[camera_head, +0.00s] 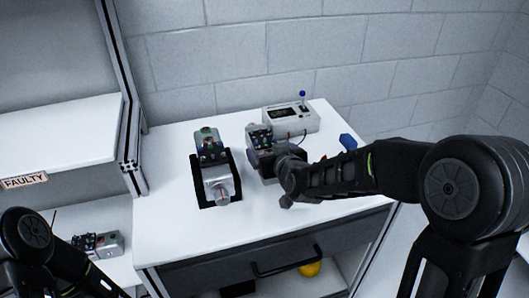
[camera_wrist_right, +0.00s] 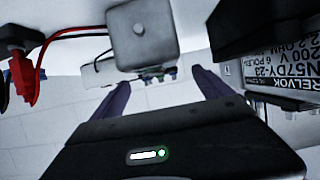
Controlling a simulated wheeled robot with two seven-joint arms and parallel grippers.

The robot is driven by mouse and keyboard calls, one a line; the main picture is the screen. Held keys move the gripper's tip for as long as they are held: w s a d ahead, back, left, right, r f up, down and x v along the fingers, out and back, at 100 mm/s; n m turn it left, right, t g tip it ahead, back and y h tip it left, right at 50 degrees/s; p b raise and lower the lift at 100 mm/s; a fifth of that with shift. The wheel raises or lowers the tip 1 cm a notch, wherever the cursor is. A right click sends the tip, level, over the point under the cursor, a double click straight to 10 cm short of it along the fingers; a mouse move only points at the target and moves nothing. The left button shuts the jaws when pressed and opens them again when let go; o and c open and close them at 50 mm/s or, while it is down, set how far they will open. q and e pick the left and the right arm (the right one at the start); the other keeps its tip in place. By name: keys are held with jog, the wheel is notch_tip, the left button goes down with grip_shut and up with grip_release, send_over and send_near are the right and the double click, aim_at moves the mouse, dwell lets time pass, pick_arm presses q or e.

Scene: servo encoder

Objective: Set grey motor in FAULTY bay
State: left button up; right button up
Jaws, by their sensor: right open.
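A grey motor (camera_head: 216,178) with a round shaft end and a greenish connector end lies in a black cradle (camera_head: 197,190) on the white table. A second motor (camera_head: 258,137) stands beside my right gripper (camera_head: 262,160), partly hidden by it. In the right wrist view my right gripper (camera_wrist_right: 160,95) is open; a grey square-faced motor (camera_wrist_right: 142,35) shows beyond and between its fingers, and I cannot tell whether they touch it. The FAULTY label (camera_head: 25,181) is on a shelf edge at the left. My left arm shows at the lower left, its gripper out of view.
A white meter box (camera_head: 291,117) with a blue-tipped lever stands at the back. Red connectors (camera_wrist_right: 27,75) and a black part with a printed label (camera_wrist_right: 283,75) flank the wrist view. Another motor (camera_head: 105,243) lies lower left. A metal post (camera_head: 128,120) edges the table.

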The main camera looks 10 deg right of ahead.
aim_at(265, 143)
jog(key=p+x, duration=0.1)
jog(key=x, duration=0.4)
jog(key=shift+w+d, duration=0.15)
dwell(0.4)
grip_shut()
jog(key=shift+w+r, duration=0.1)
jog(key=shift+r, duration=0.15)
dwell(0.8)
